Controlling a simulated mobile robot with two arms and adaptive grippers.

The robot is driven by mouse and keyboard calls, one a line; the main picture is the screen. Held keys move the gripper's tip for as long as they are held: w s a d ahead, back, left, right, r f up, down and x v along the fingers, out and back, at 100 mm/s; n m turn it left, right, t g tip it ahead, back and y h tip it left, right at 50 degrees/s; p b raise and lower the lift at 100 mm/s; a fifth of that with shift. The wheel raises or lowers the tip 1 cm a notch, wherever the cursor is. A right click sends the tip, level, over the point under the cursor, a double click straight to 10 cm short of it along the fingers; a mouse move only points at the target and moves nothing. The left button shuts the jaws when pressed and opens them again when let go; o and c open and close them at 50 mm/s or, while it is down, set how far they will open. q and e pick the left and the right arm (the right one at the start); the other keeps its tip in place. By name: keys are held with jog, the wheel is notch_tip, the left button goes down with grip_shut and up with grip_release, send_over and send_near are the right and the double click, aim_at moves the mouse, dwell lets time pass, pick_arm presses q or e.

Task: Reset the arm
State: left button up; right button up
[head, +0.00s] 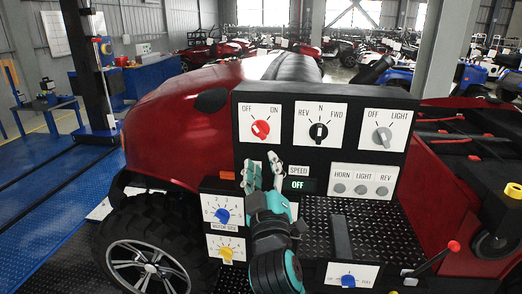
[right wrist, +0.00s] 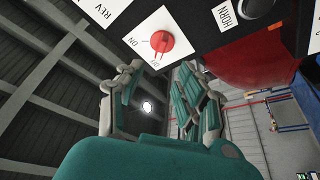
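My right gripper (head: 263,168) is in front of the black control panel (head: 350,103), below the red OFF/ON knob (head: 261,129). Its fingers point up and are spread apart, with nothing between them. In the right wrist view the gripper (right wrist: 158,85) is also open, and the red knob (right wrist: 161,41) on its white plate lies beyond the fingertips. I see no contact with the knob. The knob's mark seems to lean toward OFF. My left gripper is in neither view.
The panel also holds a black REV/N/FWD knob (head: 318,132), a grey OFF/LIGHT knob (head: 382,137), a speed display (head: 300,185) reading OFF, and several grey buttons. Blue (head: 222,215) and yellow (head: 226,253) knobs sit lower left. A red-tipped lever (head: 453,246) stands at right.

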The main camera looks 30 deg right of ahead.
jog(key=shift+v, duration=1)
